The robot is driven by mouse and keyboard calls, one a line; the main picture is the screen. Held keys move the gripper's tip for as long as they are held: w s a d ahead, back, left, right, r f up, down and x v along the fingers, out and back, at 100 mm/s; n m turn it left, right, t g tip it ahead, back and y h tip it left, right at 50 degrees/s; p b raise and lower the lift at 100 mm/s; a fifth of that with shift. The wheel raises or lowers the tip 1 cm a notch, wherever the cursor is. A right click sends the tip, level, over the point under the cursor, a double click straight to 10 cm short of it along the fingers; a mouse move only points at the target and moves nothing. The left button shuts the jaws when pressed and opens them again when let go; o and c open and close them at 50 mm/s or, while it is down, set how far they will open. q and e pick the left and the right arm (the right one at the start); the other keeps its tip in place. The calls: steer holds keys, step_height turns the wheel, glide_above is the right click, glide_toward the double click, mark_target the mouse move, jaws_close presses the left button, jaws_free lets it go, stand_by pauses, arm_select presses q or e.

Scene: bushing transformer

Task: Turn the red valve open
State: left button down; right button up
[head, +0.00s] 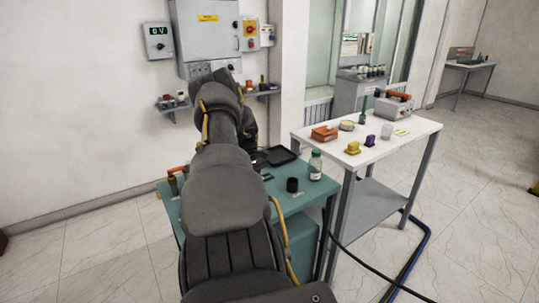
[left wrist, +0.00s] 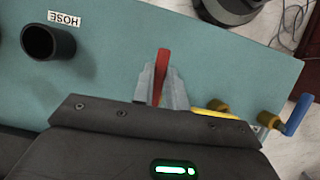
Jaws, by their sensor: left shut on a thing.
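In the left wrist view, a red lever (left wrist: 163,62) of the valve stands between the two grey fingers of my left gripper (left wrist: 162,88), which is shut on it. The lever's upper end sticks out past the fingertips. The valve body is hidden by the gripper. In the head view my own arm covers the left gripper and what it holds. My right gripper is in neither view.
In the left wrist view, a black round port (left wrist: 48,42) sits beside a HOSE label (left wrist: 65,18). Brass fittings and a blue handle (left wrist: 298,115) are close on the right. In the head view, a bottle (head: 315,166) and black cup (head: 292,185) stand on the teal bench (head: 300,200).

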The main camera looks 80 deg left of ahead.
arm_select(q)
steer(key=shift+s+a+r, duration=0.15)
steer(key=shift+s+a, duration=0.1)
steer(key=shift+s, duration=0.15)
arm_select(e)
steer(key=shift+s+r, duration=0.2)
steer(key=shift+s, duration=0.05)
arm_select(q)
steer(key=shift+m, duration=0.3)
steer(key=shift+w, duration=0.1)
steer(key=c, duration=1.4)
jaws_free()
steer(key=shift+c, duration=0.2)
steer(key=shift+o, duration=0.2)
steer(key=shift+d+f, duration=0.1)
steer(key=shift+f, duration=0.1)
steer(key=shift+w+r, duration=0.1)
steer(key=shift+w, duration=0.15)
steer(key=b+v, duration=0.2)
steer(key=v, duration=0.8)
steer(key=shift+r, duration=0.35)
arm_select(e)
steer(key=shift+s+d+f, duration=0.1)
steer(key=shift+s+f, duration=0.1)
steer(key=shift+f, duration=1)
arm_select(q)
steer(key=shift+s, duration=0.1)
